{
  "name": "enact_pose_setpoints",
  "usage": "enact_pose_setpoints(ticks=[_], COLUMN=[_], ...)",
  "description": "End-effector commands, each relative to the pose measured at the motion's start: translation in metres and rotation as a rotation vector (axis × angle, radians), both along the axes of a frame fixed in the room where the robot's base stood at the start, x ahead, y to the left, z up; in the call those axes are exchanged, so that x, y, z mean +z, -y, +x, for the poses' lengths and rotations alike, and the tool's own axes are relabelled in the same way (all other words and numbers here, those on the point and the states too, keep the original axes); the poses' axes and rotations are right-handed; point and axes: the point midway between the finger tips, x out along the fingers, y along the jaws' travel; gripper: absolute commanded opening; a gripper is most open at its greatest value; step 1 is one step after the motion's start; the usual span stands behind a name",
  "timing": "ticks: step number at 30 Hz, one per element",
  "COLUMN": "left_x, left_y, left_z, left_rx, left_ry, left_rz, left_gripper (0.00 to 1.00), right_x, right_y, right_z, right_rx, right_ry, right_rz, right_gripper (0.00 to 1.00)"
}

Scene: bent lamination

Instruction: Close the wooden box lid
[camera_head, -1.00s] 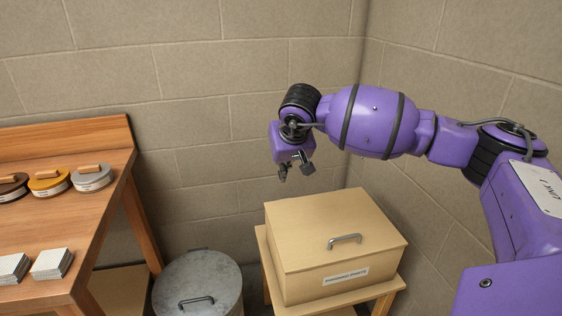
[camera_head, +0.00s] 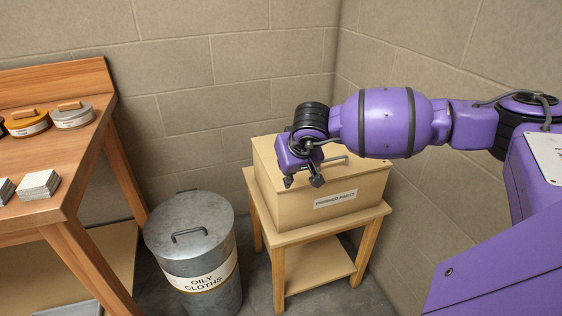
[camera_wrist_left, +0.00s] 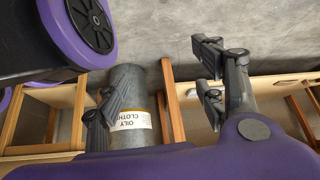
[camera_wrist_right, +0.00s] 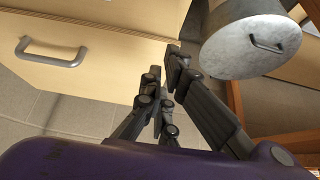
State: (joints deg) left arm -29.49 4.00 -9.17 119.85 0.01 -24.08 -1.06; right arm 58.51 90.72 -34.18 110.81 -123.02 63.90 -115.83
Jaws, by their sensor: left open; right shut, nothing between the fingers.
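The pale wooden box (camera_head: 290,202), labelled "finished parts", stands on a small wooden stand; its lid (camera_head: 268,152) looks down flat on it, with no gap visible. The lid's metal handle (camera_head: 331,162) is partly behind my right arm; it also shows in the right wrist view (camera_wrist_right: 50,54). My right gripper (camera_head: 302,182) is shut and empty, and overlaps the box's left part in the head view; whether it touches the box I cannot tell. My left gripper (camera_wrist_left: 158,85) is open and empty, seen only in its wrist view, pointing toward the floor and metal bin.
A metal bin (camera_head: 220,235) labelled "oily cloths" stands left of the stand (camera_head: 290,238). A wooden bench (camera_head: 50,165) with round tins and grey stacks is at the left. Block walls meet behind the box. A wheel (camera_wrist_left: 90,25) shows in the left wrist view.

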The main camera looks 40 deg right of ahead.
Motion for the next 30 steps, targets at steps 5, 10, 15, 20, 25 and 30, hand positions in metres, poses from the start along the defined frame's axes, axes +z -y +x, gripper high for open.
enact_pose_setpoints(ticks=[5, 10, 15, 20, 25, 30], left_x=[-0.026, -0.039, -0.045, -0.045, -0.043, -0.042], left_y=[-0.001, -0.005, -0.008, -0.008, -0.008, -0.009], left_z=[-0.009, -0.02, -0.03, -0.029, -0.026, -0.02], left_rx=[0.018, 0.032, 0.04, 0.042, 0.041, 0.037], left_ry=[-0.023, -0.048, -0.067, -0.066, -0.059, -0.048], left_rz=[-0.006, -0.004, -0.002, -0.002, -0.003, -0.002], left_gripper=[0.64, 0.64, 0.64, 0.64, 0.64, 0.64], right_x=[-0.038, -0.051, -0.056, -0.056, -0.056, -0.055], right_y=[-0.001, -0.002, -0.002, -0.002, -0.002, -0.002], right_z=[-0.006, -0.007, -0.006, -0.006, -0.006, -0.006], right_rx=[0.002, 0.001, 0.0, 0.001, 0.0, 0.0], right_ry=[0.048, 0.101, 0.129, 0.135, 0.134, 0.134], right_rz=[-0.019, -0.034, -0.041, -0.042, -0.043, -0.043], right_gripper=[0.0, 0.0, 0.0, 0.0, 0.0, 0.0])
